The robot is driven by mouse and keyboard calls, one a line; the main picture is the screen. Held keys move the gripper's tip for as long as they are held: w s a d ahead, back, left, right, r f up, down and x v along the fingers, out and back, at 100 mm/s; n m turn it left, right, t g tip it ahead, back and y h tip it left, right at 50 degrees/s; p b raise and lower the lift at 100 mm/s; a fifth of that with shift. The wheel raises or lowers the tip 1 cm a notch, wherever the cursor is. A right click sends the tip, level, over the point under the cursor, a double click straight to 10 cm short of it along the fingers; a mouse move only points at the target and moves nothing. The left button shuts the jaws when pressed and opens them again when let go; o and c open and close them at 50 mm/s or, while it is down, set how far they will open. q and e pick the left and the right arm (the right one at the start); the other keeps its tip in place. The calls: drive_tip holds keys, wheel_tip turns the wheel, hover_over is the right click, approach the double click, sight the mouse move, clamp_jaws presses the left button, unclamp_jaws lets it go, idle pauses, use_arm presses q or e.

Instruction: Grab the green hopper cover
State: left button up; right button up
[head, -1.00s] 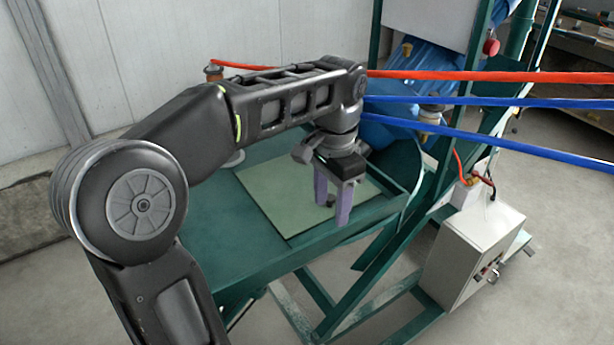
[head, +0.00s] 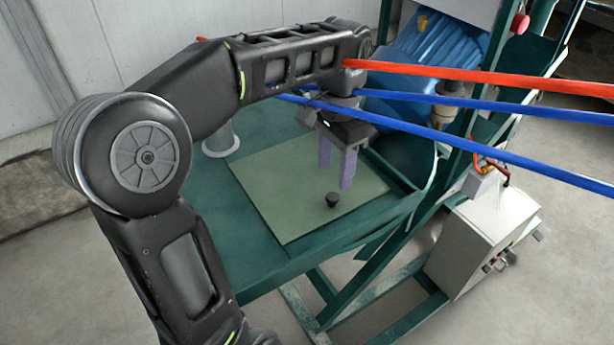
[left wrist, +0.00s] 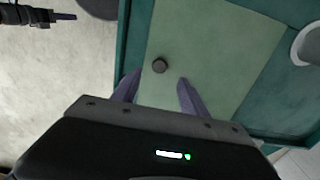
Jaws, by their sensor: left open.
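The green hopper cover (head: 280,205) is a flat pale green square panel lying on the dark green machine top. A small dark round knob (head: 333,199) stands on it, toward its right side. My left gripper (head: 336,177) is open and empty, its purple fingers pointing down above the cover, just behind the knob in the head view. In the left wrist view the knob (left wrist: 160,65) shows ahead of the two open fingertips (left wrist: 160,78), roughly between them, on the cover (left wrist: 215,50). No contact between fingers and knob shows.
A red hose (head: 480,76) and two blue hoses (head: 500,115) cross in front of the machine frame at the right. A grey pipe stub (head: 221,140) stands behind the cover's left corner. A white control box (head: 485,240) is at the lower right.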

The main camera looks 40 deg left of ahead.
sight(333, 196)
use_arm(q)
drive_tip(key=shift+f, duration=0.9)
drive_tip(key=shift+s+f, duration=0.1)
wheel_tip(333, 196, down, 5)
drive_tip(key=shift+p, duration=0.55)
drive_tip(key=shift+c, duration=0.5)
clamp_jaws()
